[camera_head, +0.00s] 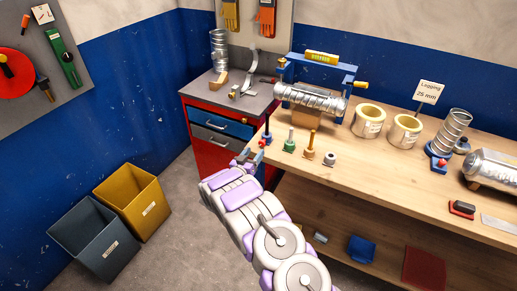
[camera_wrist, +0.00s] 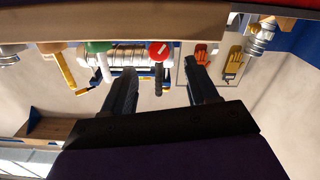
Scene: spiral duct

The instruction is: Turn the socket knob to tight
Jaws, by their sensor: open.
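My gripper (camera_head: 249,155) is near the front left corner of the wooden bench. In the wrist view its two dark fingers (camera_wrist: 151,68) stand wide apart with nothing held. A black-handled tool with a red round base (camera_head: 266,138) stands on the bench close to the gripper. In the wrist view, which is upside down, its red disc with a white mark (camera_wrist: 158,49) shows between the fingers, apart from them. I cannot tell which piece is the socket knob.
A small pale round piece (camera_head: 329,159) sits right of the tools. Behind are a silver duct in a blue frame (camera_head: 310,96) and tape rolls (camera_head: 369,120). A red drawer cabinet (camera_head: 207,155) stands left. Yellow (camera_head: 133,202) and grey bins (camera_head: 92,238) are on the floor.

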